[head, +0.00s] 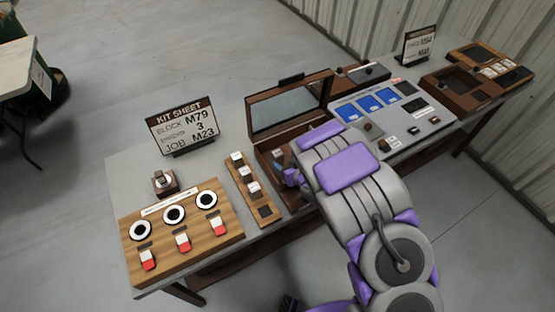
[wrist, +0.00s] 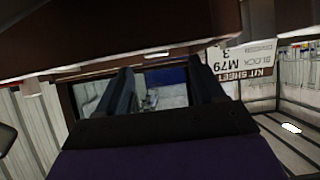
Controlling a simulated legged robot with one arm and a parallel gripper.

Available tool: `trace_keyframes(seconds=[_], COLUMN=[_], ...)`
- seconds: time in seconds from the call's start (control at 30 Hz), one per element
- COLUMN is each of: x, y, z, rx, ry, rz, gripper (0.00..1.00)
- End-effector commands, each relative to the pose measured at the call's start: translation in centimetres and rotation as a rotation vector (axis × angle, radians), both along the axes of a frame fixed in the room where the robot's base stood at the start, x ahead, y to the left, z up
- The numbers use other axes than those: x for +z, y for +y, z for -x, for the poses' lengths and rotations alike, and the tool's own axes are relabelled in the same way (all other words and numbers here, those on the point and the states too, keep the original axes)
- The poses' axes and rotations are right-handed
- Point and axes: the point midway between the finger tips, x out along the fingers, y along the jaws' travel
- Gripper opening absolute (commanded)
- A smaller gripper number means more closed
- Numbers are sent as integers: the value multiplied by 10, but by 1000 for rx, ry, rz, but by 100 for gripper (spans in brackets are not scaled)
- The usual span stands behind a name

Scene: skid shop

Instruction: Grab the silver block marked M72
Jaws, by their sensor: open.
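Several small silver blocks with white tops (head: 245,171) sit in a row on a narrow wooden rack (head: 264,211) in the head view. Their markings are too small to read, so I cannot tell which is M72. My gripper (head: 288,176) is just right of the rack, down at the open brown box (head: 286,110) with a raised glass lid. My arm hides part of the box. In the wrist view my gripper (wrist: 163,88) is open, its two dark fingers apart, with a blurred pale shape beyond them. I cannot tell whether a block is there.
A kit sheet sign (head: 183,127) reads block M79, 3, job M23. A wooden panel with round dials and red switches (head: 182,228) is at the left. A blue-screened console (head: 385,112) and brown trays (head: 462,93) are at the right.

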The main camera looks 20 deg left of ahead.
Motion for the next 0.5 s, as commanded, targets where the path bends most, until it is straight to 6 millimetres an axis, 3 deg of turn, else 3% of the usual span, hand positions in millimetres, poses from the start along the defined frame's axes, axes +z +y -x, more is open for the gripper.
trace_keyframes(seconds=[0.5], x=[-17], y=[19], z=[-22], rx=[0], ry=[-1], rz=[-2], gripper=[68])
